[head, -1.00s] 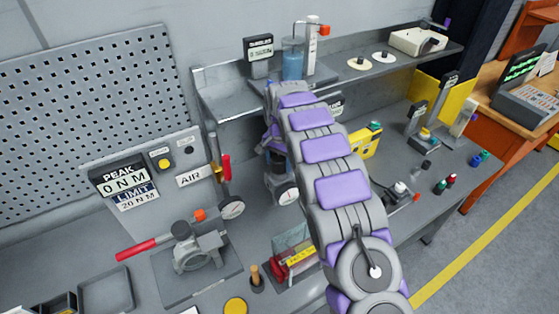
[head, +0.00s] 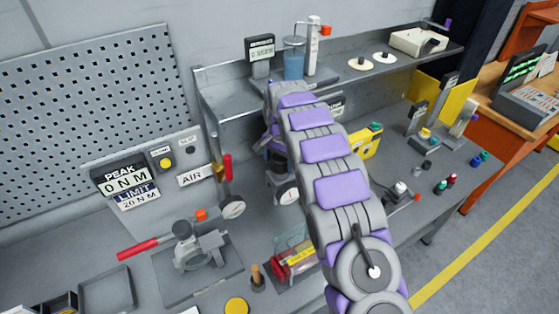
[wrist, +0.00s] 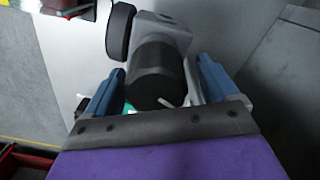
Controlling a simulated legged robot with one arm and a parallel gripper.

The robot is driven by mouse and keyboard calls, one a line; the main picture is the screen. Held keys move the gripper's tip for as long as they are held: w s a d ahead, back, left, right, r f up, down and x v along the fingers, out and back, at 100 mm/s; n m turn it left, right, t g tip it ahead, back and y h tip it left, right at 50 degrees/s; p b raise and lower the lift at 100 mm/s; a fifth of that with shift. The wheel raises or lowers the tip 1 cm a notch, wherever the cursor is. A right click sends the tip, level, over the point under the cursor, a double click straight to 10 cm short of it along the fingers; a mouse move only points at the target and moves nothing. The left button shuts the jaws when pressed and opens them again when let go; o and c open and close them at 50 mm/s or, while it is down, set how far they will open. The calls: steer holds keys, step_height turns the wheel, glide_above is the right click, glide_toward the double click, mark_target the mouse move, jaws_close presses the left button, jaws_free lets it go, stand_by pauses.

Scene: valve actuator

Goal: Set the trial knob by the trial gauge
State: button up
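In the wrist view, the black trial knob (wrist: 157,75) stands between the two blue fingers of my gripper (wrist: 160,82). It carries a short white mark on its near end. The left finger looks close against the knob, and a narrow light gap shows at the right finger, so the gripper looks slightly open around it. Above the knob are a grey body and a black round gauge housing (wrist: 120,31), seen edge-on. In the head view, the white face of the trial gauge (head: 286,196) shows beside my arm, too small to read. My arm hides the gripper and knob there.
A second dial gauge (head: 233,208) with a red lever hangs to the left. A red-handled valve (head: 196,246) sits on the bench. A shelf (head: 230,104) runs behind my arm. A red and yellow item (head: 295,256) lies below the trial gauge.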

mark_target(279, 156)
steer(key=shift+w+d+r, duration=0.1)
steer(key=shift+r, duration=0.4)
step_height(279, 156, up, 16)
steer(key=p, duration=0.2)
steer(key=shift+a+p, duration=0.2)
steer(key=shift+p, duration=0.1)
steer(key=shift+r, duration=0.1)
